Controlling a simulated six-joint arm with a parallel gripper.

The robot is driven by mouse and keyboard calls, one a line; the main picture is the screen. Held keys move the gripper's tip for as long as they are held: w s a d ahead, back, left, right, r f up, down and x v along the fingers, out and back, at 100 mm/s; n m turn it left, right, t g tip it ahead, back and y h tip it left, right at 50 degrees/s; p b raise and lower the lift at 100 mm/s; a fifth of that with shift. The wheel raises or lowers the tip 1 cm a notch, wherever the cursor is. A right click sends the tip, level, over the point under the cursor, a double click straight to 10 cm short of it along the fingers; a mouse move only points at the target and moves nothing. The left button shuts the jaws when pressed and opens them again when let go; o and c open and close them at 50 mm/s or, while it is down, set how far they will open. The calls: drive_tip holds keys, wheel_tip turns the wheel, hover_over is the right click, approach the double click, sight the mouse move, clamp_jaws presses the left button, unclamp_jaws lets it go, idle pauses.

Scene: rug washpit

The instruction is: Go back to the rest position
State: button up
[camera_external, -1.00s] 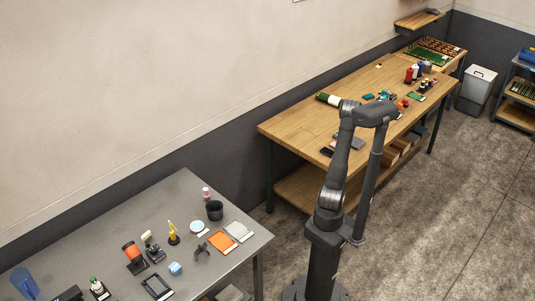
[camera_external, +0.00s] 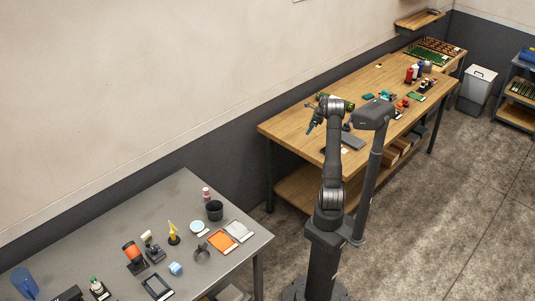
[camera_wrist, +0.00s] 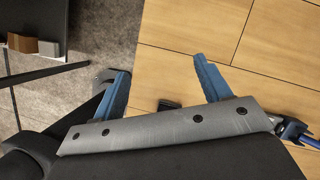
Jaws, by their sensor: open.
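My gripper (camera_wrist: 163,84) is open in the wrist view, with its two blue fingers wide apart and nothing held between them. The wooden workbench top (camera_wrist: 190,40) lies below it. In the external view my gripper (camera_external: 312,124) shows blue at the left of my arm, above the near left part of the workbench (camera_external: 290,130). A green roll (camera_external: 348,103) lies on the bench behind my arm and is partly hidden by it.
A grey flat object (camera_external: 352,141) lies near the bench's front edge. Bottles (camera_external: 410,74) and small parts stand farther right. A grey metal table (camera_external: 110,235) with tools is at the front left. The floor (camera_external: 440,210) to the right is clear.

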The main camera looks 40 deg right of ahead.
drive_tip(key=w+a+n, duration=0.2)
drive_tip(key=w+a, duration=0.7)
drive_tip(key=a, duration=0.3)
drive_tip(key=w+a+n+g+y, duration=0.1)
drive_tip(key=w+a+n, duration=0.2)
drive_tip(key=w+a, duration=0.5)
drive_tip(key=a, duration=0.4)
drive_tip(key=shift+w+a+y, duration=0.15)
drive_tip(key=shift+w+y, duration=0.15)
drive_tip(key=shift+w, duration=0.05)
